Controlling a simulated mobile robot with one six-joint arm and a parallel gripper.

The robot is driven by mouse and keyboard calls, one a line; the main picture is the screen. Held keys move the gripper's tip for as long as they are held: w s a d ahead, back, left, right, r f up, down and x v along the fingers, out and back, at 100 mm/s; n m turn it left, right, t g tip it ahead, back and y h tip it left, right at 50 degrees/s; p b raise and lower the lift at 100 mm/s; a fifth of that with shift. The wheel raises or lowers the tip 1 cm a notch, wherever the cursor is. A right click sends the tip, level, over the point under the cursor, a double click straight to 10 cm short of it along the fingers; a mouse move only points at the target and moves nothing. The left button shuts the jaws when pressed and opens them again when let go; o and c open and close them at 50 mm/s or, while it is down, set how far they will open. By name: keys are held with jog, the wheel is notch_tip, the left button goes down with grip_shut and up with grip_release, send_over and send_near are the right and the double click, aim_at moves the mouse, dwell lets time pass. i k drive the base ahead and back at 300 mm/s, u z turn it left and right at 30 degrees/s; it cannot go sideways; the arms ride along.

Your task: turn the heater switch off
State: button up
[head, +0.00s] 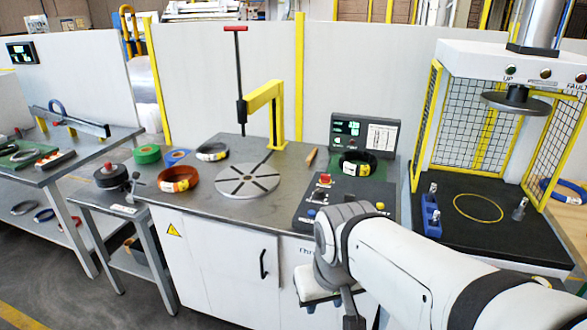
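I cannot pick out a switch labelled as the heater's; labels are too small to read. A dark control panel (340,190) on the middle bench carries a red switch on a yellow base (325,180), a blue button (311,213) and a yellow button (380,206). Behind it stands a display box (365,134) with green digits. My arm comes in from the lower right and covers the panel's near part. My gripper (346,312) is low, in front of the bench cabinet, partly hidden by my wrist; its fingers are not clear.
A round slotted turntable (247,181) and a yellow post (272,112) stand on the bench. Wrapped coils (179,178) lie to their left. A caged press (505,100) stands at right, a side bench (62,160) at left. A black coil (357,162) lies behind the panel.

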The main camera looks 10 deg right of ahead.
aim_at(347, 197)
jog(key=u, duration=0.1)
jog(key=i, duration=0.75)
jog(key=z, duration=0.5)
jog(key=i, duration=0.65)
jog(key=z, duration=0.65)
